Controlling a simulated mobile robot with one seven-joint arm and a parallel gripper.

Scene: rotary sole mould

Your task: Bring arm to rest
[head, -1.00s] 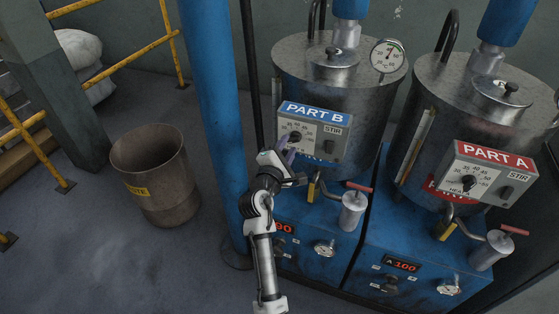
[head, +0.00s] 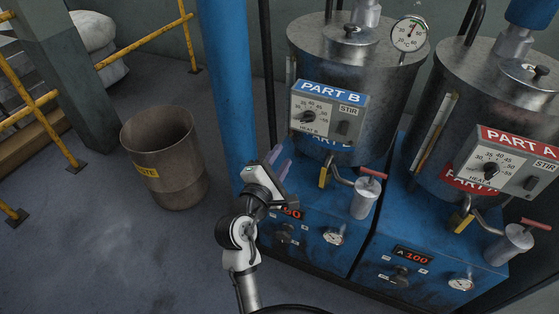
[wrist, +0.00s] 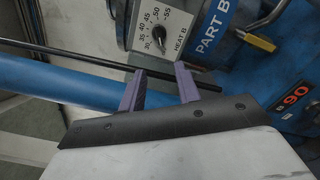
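My arm reaches up from the bottom of the head view, with my gripper (head: 279,163) in front of the blue base of the PART B unit, below and left of its control box. In the wrist view, the two purple fingers of my gripper (wrist: 160,88) stand apart with nothing between them. The PART B control box (head: 328,113) with its HEAT B dial (head: 307,116) is beyond the fingertips. The dial also shows in the wrist view (wrist: 157,33). The gripper appears clear of the box.
The PART B tank (head: 350,62) and PART A tank (head: 490,100) stand on blue cabinets. A blue post (head: 226,70) is close behind my gripper. A waste bin (head: 165,160) and yellow railing (head: 140,42) are at left. The floor (head: 110,240) at lower left is clear.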

